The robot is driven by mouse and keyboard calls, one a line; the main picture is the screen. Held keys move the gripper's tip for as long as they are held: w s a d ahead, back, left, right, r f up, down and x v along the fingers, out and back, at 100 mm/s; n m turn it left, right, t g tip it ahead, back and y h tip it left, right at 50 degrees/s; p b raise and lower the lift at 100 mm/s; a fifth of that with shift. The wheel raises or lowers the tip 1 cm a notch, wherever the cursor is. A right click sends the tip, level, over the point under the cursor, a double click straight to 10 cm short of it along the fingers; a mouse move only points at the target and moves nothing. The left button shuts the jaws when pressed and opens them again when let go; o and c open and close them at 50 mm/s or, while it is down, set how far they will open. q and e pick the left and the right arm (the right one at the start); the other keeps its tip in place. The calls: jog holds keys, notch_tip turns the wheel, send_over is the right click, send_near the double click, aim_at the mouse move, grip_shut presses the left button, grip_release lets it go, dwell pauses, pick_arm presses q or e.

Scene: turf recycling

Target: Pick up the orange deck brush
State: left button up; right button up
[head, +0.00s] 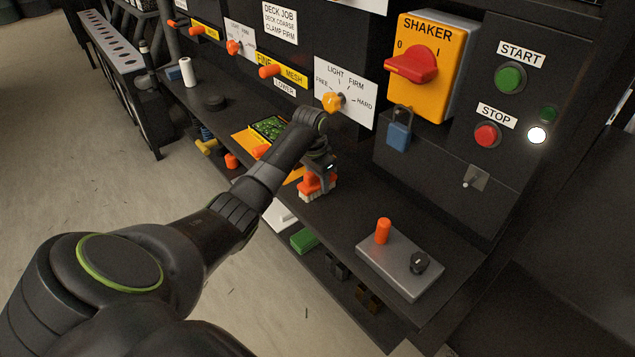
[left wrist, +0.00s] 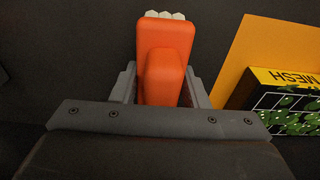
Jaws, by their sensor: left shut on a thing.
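The orange deck brush (head: 312,184) has an orange body and pale bristles along its lower edge. In the head view it is below my left gripper (head: 319,168), over the dark shelf. In the left wrist view the orange deck brush (left wrist: 165,50) stands between the two fingers of my left gripper (left wrist: 160,88), which is shut on its raised orange handle. White bristle tips show at its far end. I cannot tell whether the bristles touch the shelf. My right gripper is not in view.
A yellow-orange card with a green mesh panel (head: 270,127) lies left of the brush; the panel also shows in the left wrist view (left wrist: 290,105). A grey box (head: 400,265) with an orange peg stands to the right. The shaker panel (head: 432,65) rises behind.

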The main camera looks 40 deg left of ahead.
pick_arm(q)
jog(key=shift+r, duration=0.1)
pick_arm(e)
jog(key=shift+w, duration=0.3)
